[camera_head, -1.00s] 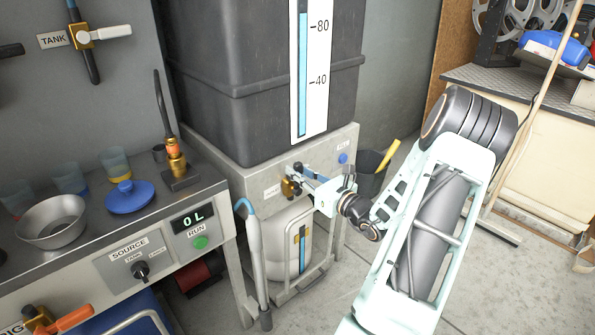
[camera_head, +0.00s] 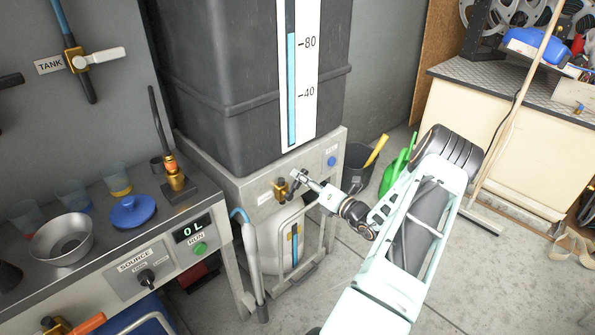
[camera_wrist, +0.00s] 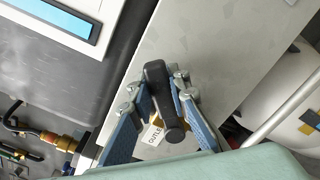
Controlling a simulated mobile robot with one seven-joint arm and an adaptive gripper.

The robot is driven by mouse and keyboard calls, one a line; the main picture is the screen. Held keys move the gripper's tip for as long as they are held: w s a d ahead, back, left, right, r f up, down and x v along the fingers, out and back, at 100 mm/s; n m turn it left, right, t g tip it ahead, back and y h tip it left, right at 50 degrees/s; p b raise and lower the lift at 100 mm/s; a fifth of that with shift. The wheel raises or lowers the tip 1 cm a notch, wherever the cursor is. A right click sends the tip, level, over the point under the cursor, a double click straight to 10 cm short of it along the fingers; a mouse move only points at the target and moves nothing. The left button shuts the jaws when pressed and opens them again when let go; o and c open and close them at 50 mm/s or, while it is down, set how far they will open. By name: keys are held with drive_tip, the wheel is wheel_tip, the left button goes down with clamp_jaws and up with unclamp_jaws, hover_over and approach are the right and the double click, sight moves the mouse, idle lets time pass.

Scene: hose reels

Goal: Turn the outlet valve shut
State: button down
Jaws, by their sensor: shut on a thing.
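The outlet valve (camera_head: 281,189) is a small brass fitting on the front of the pale stand below the dark tank. Its dark lever handle (camera_wrist: 157,85) lies between the two blue-padded fingers of my gripper (camera_wrist: 158,97) in the wrist view. The fingers are closed around the handle, one on each side. A white label reading OUTLET (camera_wrist: 152,135) shows partly behind the handle. In the head view my gripper (camera_head: 298,180) is at the valve, reaching in from the right. The handle's exact angle is hard to tell in the head view.
The tank (camera_head: 225,75) has a level gauge (camera_head: 301,75) with blue up past 80. A workbench (camera_head: 95,225) with cups and a bowl stands left. A pale container (camera_head: 268,255) is under the stand. A bin (camera_head: 357,168) and green can (camera_head: 393,172) stand right.

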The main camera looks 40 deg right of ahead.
drive_tip(key=shift+d+f+m+p, duration=0.15)
drive_tip(key=shift+d+f+m, duration=0.2)
drive_tip(key=shift+f+m, duration=0.8)
drive_tip(key=shift+d+f+m+p, duration=0.1)
drive_tip(key=shift+d+f+m, duration=0.35)
drive_tip(key=shift+m, duration=1.25)
drive_tip(key=shift+d+f+m+p, duration=0.2)
drive_tip(key=shift+f+m, duration=0.75)
drive_tip(key=shift+m, duration=0.5)
drive_tip(key=c, duration=1.8)
unclamp_jaws()
drive_tip(key=s, duration=1.2)
drive_tip(key=shift+d, duration=0.45)
